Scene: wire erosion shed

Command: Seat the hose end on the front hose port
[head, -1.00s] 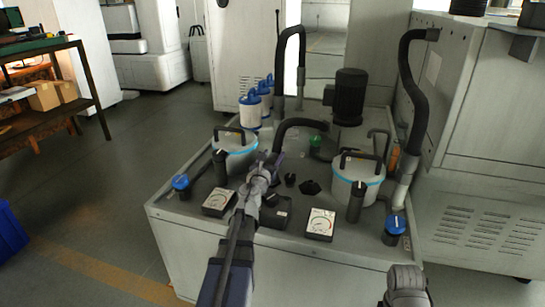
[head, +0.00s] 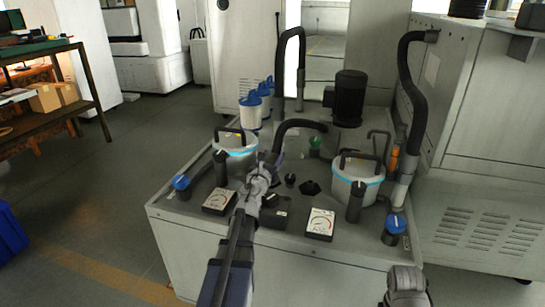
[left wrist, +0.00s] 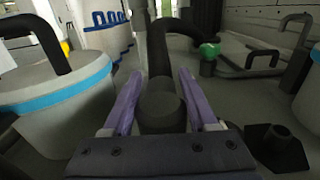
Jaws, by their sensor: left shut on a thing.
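My left gripper (head: 268,163) is shut on the end of a black hose (head: 298,124) above the machine top. In the left wrist view the hose end (left wrist: 161,108) sits between the purple fingers (left wrist: 160,100), and the hose arches up and away behind it. A black flanged fitting (head: 310,187) stands on the machine top, right of the gripper; it also shows at lower right in the left wrist view (left wrist: 275,147). It looks like a hose port, apart from the held hose end. I cannot tell whether it is the front one.
White canisters with blue bands stand left (head: 236,143) and right (head: 358,186) on the machine top (head: 270,245). Gauge boxes (head: 320,223) and blue-capped posts (head: 395,229) line its front. A black motor (head: 349,98) and a green-capped fitting (head: 315,146) stand behind.

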